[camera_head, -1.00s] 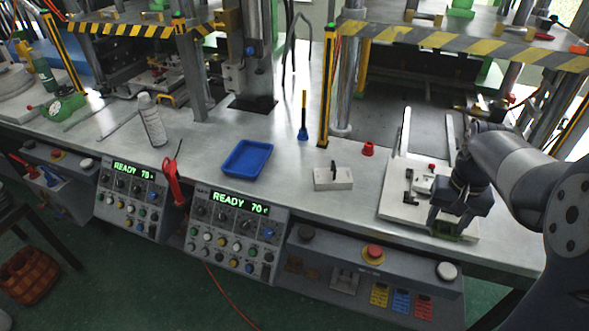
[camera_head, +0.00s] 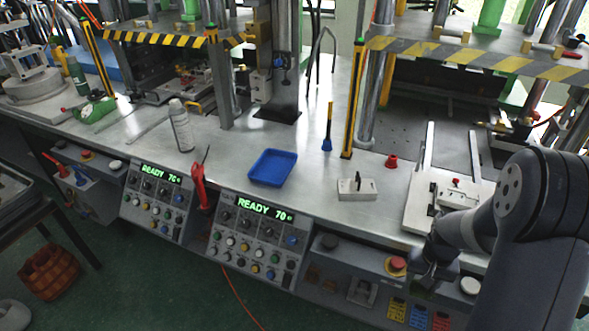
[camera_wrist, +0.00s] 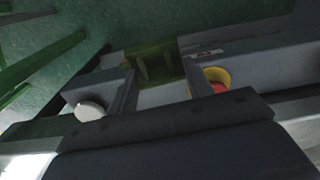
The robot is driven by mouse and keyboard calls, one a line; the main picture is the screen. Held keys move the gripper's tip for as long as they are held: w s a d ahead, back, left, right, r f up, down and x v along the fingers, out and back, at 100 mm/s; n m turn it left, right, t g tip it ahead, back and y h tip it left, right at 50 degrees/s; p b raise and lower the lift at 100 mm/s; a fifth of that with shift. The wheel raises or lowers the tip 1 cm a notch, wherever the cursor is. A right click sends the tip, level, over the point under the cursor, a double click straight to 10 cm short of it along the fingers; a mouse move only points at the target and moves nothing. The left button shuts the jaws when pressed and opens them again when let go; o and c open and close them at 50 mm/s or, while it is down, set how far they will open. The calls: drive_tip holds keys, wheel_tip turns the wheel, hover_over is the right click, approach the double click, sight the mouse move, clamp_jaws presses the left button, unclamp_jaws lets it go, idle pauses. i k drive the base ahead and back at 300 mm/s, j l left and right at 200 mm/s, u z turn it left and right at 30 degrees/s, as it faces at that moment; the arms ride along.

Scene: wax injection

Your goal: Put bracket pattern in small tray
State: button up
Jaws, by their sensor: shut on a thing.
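The bracket pattern, a dark green blocky piece with upright ribs, shows in the wrist view (camera_wrist: 156,62) between my fingertips. My gripper (camera_wrist: 155,72) is shut on it. In the head view my gripper (camera_head: 430,274) points down in front of the bench's front edge, at the lower right, over the control panel; the pattern cannot be made out there. The small tray, a shallow blue tray (camera_head: 272,180), lies on the bench left of my gripper and looks empty.
A pale block with a dark upright piece (camera_head: 357,189), a red cap (camera_head: 392,161) and a blue-and-yellow tool (camera_head: 327,135) stand right of the tray. A spray can (camera_head: 181,128) stands left. A white fixture plate (camera_head: 418,208) is partly behind my arm.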

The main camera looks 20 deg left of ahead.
sight(274, 171)
drive_tip(key=i+j+u, duration=0.1)
drive_tip(key=j+u, duration=0.35)
drive_tip(key=i+j+u, duration=0.1)
drive_tip(key=j+u, duration=0.2)
drive_tip(key=u, duration=0.15)
